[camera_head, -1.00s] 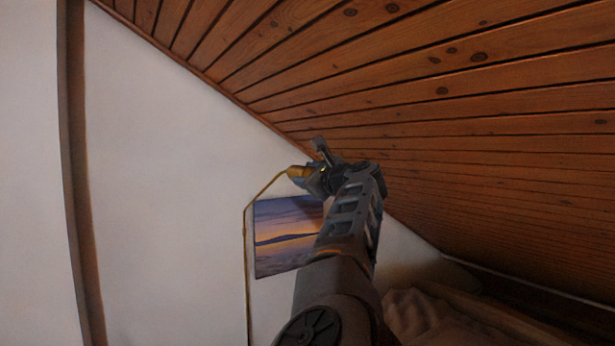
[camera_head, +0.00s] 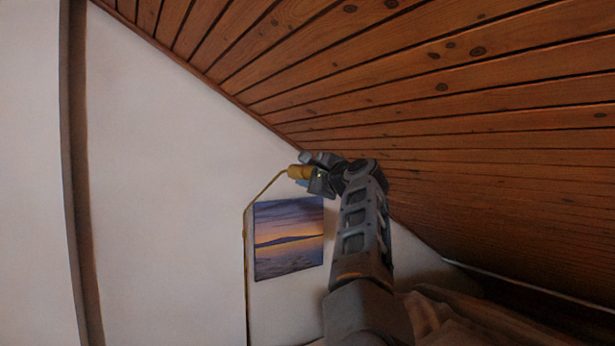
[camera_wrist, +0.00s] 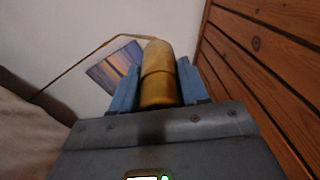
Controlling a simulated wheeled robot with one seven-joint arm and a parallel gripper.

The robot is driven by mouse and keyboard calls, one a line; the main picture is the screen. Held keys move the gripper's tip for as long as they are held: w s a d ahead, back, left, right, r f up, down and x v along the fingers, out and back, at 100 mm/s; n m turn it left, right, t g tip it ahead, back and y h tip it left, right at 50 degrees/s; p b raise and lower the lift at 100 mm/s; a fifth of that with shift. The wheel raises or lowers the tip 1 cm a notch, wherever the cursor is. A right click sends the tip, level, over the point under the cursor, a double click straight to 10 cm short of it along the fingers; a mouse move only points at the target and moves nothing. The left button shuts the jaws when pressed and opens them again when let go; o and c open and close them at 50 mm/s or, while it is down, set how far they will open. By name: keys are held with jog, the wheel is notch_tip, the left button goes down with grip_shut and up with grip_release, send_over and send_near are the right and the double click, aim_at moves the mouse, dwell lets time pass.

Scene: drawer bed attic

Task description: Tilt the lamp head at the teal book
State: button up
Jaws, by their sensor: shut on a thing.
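The lamp has a thin brass-yellow stem (camera_head: 245,270) that rises upright and bends over to the right near its top. Its head is a small yellow cylinder (camera_head: 297,172) at the end of the bend. My gripper (camera_head: 310,172) is shut on the lamp head. In the wrist view, the lamp head (camera_wrist: 157,75) stands between the two blue fingers (camera_wrist: 157,90), one on each side. My gripper hides part of the head in the head view. The teal book is not in view.
A sunset picture (camera_head: 289,238) hangs on the white wall behind the lamp. The sloped wooden ceiling (camera_head: 450,110) comes down close to the right of my gripper. Rumpled brown bedding (camera_head: 440,315) lies at the lower right.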

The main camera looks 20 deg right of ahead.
dwell(0.4)
jog(key=o, duration=1)
jog(key=shift+c, duration=0.2)
jog(key=b+v, duration=0.1)
jog(key=v, duration=0.6)
jog(key=shift+s+d, duration=0.2)
jog(key=shift+s, duration=0.2)
jog(key=shift+f, duration=0.1)
